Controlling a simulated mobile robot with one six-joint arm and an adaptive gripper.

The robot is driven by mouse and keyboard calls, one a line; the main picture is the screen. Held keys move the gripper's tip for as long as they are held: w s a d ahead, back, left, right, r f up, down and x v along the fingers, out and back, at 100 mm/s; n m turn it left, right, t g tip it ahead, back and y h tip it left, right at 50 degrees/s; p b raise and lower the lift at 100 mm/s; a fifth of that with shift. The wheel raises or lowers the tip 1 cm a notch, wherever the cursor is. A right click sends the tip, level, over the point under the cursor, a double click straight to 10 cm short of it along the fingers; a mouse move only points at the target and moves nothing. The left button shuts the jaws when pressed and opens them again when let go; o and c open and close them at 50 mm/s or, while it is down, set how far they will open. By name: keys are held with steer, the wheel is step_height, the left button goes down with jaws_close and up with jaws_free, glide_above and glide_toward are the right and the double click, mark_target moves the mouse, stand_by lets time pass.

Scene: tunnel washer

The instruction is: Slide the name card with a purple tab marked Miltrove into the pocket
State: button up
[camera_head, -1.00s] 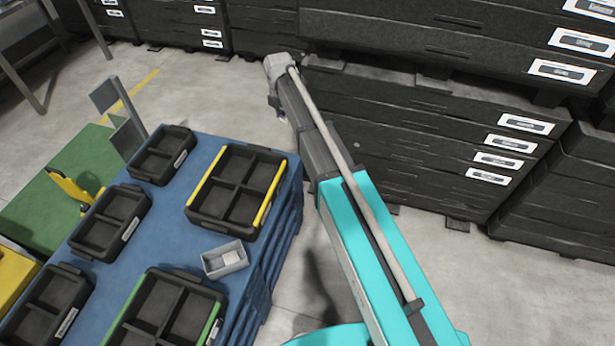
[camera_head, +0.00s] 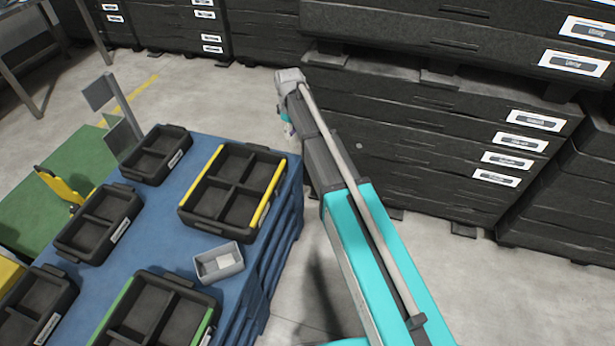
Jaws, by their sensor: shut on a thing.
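My gripper (camera_head: 289,129) shows only as a small part below the grey wrist at the far end of my arm, beyond the table's far right corner. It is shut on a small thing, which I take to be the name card. The purple tab and the word Miltrove cannot be made out at this size. White-framed labels (camera_head: 536,121) show on the dark stacked containers (camera_head: 430,150) at the right. Their print is too small to read, and I cannot tell which place is the card's pocket.
A blue table (camera_head: 165,235) at the left bears several black divided trays, one with yellow edges (camera_head: 214,172) and one with a green edge (camera_head: 205,325). A small grey box (camera_head: 218,262) stands near its right edge. Grey floor (camera_head: 240,105) lies open behind the table.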

mark_target(295, 139)
steer(key=f+m+b, duration=0.1)
steer(key=f+m, duration=0.1)
steer(key=m, duration=0.1)
steer(key=d+f+m+b, duration=0.1)
steer(key=m, duration=0.1)
steer(key=shift+s+f+b, duration=0.2)
steer(key=shift+s+b, duration=0.05)
steer(key=shift+b, duration=0.1)
steer(key=s+d+f+m+b, duration=0.1)
steer(key=f+m+b, duration=0.6)
steer(key=m, duration=0.7)
steer(key=s+d+f+m+b, duration=0.1)
steer(key=d+f+m+b, duration=0.2)
steer(key=f+m+b, duration=0.4)
steer(key=shift+d+f+m+b, duration=0.3)
steer(key=shift+m, duration=3.4)
steer(key=shift+w+a+f, duration=0.15)
steer(key=shift+a, duration=0.4)
steer(key=shift+w+a, duration=0.1)
steer(key=shift+a, duration=0.2)
steer(key=shift+w+a+f+b, duration=0.25)
steer(key=shift+a+b, duration=0.15)
steer(key=shift+a, duration=0.25)
